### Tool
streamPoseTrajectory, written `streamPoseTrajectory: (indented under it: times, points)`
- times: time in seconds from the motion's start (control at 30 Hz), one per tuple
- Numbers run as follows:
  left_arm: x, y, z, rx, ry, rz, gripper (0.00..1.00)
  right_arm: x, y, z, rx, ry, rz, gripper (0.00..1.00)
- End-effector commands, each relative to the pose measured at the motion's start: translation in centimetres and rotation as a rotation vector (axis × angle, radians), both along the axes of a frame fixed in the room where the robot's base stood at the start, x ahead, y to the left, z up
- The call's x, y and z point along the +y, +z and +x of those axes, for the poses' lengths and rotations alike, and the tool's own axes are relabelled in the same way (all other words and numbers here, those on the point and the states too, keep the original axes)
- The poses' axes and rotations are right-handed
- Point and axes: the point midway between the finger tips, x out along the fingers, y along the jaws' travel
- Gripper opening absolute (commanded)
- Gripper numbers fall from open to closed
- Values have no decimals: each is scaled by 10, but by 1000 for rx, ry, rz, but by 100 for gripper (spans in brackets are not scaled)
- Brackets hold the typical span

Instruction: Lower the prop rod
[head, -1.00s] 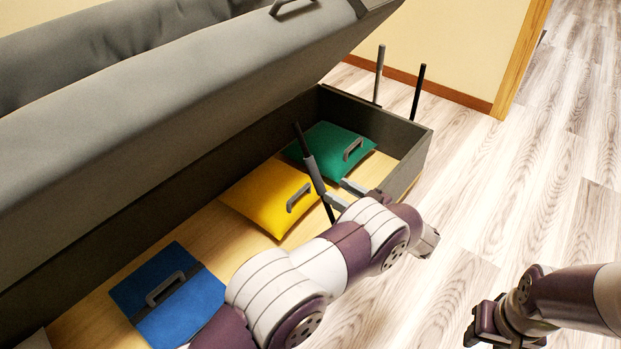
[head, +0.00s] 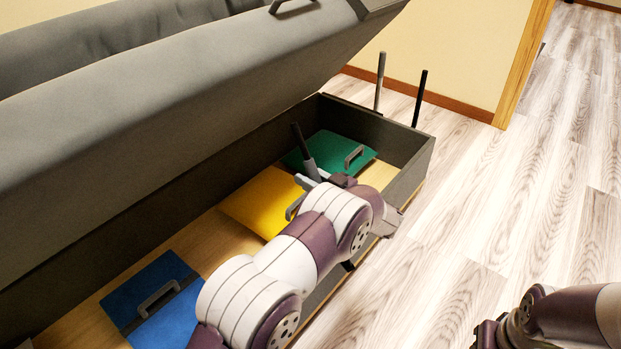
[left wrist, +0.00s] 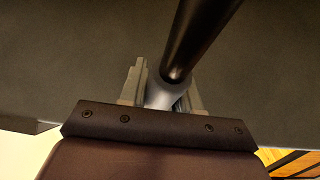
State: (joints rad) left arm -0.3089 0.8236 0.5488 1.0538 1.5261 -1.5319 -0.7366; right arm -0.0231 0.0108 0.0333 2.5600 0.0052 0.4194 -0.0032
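The prop rod (head: 297,140) is dark with a grey sleeve and stands tilted at the front of the storage box, below the raised grey seat lid (head: 180,120). Its lower part is hidden behind my left arm in the head view. My left gripper (head: 314,178) is at the sleeve. In the left wrist view the rod (left wrist: 195,40) runs up between the fingers, one on each side of the grey sleeve (left wrist: 165,92). I cannot tell whether they press on it. My right gripper (head: 487,335) is low at the right, partly cut off, away from the box.
The floor at right is clear.

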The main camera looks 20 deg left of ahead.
Motion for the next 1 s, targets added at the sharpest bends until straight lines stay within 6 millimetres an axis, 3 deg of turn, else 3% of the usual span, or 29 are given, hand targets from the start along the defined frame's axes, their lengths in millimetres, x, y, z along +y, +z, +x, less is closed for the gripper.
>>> streamPoseTrajectory:
  times: [0.17, 0.37, 0.7, 1.0]
  points:
    - [1, 1, -3, -7, 4, -2, 0, 0, 3, 0, 0, 0, 0, 43]
    - [7, 4, -20, -64, 37, -23, 0, 0, 18, 0, 0, 0, 0, 43]
    - [22, -5, -82, -268, 153, -92, 0, 0, 51, 0, 0, 0, 0, 43]
    - [29, -24, -127, -426, 241, -147, 0, 0, 65, 0, 0, 0, 0, 43]
